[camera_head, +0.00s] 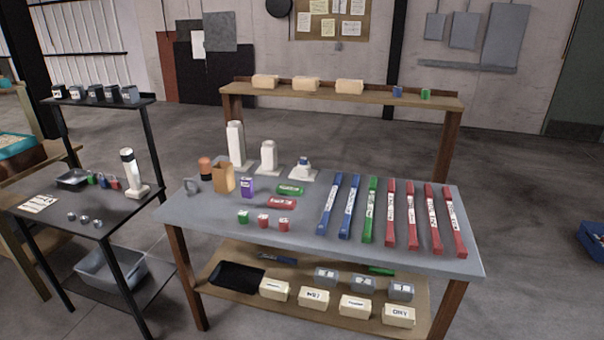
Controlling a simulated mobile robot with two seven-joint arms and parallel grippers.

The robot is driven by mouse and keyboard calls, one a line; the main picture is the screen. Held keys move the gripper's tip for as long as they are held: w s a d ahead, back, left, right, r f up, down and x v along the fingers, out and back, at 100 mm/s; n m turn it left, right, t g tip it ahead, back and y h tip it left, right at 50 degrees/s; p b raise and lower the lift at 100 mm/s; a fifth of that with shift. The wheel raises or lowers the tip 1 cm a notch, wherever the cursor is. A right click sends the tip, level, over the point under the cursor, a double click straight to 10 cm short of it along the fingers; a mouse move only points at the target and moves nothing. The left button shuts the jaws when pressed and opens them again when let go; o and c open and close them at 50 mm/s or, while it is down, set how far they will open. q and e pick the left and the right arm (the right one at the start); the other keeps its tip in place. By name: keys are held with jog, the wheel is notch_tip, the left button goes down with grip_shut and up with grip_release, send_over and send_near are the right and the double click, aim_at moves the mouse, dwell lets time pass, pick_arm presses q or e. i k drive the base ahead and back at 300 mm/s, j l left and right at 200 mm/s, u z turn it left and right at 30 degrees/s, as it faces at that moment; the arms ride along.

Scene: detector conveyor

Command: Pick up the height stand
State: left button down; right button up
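Three white stands of different heights stand upright at the back left of the grey-topped table. The tall one (236,145) is leftmost, the medium one (268,156) is in the middle, and the short one (303,174) is on the right with a small dark-blue and white piece on top. I cannot tell which of them is the height stand. A white and black upright device (132,174) on a white base stands on the dark side table. Neither of my grippers is in view, and nothing touches the stands.
An orange-topped cylinder (205,169), a brown box (223,178) and a purple box (247,187) stand in front of the stands. Long blue, green and red bars (390,212) cover the table's right half. A raised wooden shelf (370,96) is behind.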

aim_at(301, 172)
jog(key=i+j+u, duration=0.15)
jog(key=i+j, duration=0.4)
jog(key=j, duration=0.2)
jog(key=i+j+u, duration=0.15)
jog(key=i+j, duration=0.45)
